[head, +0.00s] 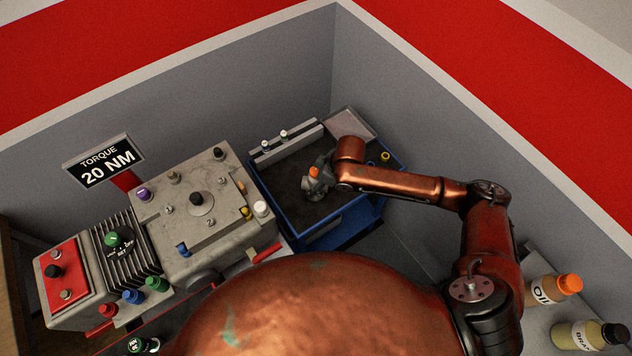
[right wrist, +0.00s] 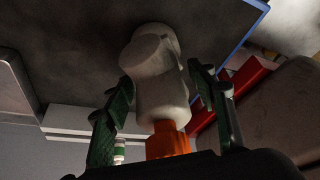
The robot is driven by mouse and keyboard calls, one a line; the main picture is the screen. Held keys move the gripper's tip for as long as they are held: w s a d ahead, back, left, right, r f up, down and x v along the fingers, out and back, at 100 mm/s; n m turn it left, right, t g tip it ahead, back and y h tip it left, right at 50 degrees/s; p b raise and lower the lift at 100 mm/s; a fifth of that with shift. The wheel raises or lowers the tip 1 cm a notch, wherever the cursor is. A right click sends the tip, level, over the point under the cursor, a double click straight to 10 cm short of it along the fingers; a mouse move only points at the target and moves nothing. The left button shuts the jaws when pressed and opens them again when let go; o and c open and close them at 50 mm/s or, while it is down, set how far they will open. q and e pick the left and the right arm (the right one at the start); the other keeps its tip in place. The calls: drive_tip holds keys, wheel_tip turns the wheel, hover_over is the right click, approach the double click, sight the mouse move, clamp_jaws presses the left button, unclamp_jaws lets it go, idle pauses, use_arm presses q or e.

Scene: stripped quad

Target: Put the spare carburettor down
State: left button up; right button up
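The spare carburettor (head: 316,186) is a small grey body with an orange cap, over the dark floor of the blue-edged tray (head: 284,183). My right gripper (head: 320,184) reaches in from the right around it. In the right wrist view, the carburettor (right wrist: 160,85) sits between the green-padded fingers of my right gripper (right wrist: 162,85), orange cap toward the palm. My left gripper is not in view.
A grey rail with white-capped pegs (head: 287,140) runs along the tray's back edge. A grey engine block (head: 190,215) with coloured knobs stands left of the tray. Bottles (head: 552,290) stand at the lower right. Grey walls close in behind. Tray floor beside the carburettor is clear.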

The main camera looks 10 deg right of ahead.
drive_tip(key=shift+r, duration=0.2)
drive_tip(key=p+v, duration=0.2)
drive_tip(key=v, duration=0.9)
drive_tip(key=shift+s+d+r, duration=0.15)
drive_tip(key=shift+s+r, duration=0.05)
drive_tip(key=shift+r, duration=0.15)
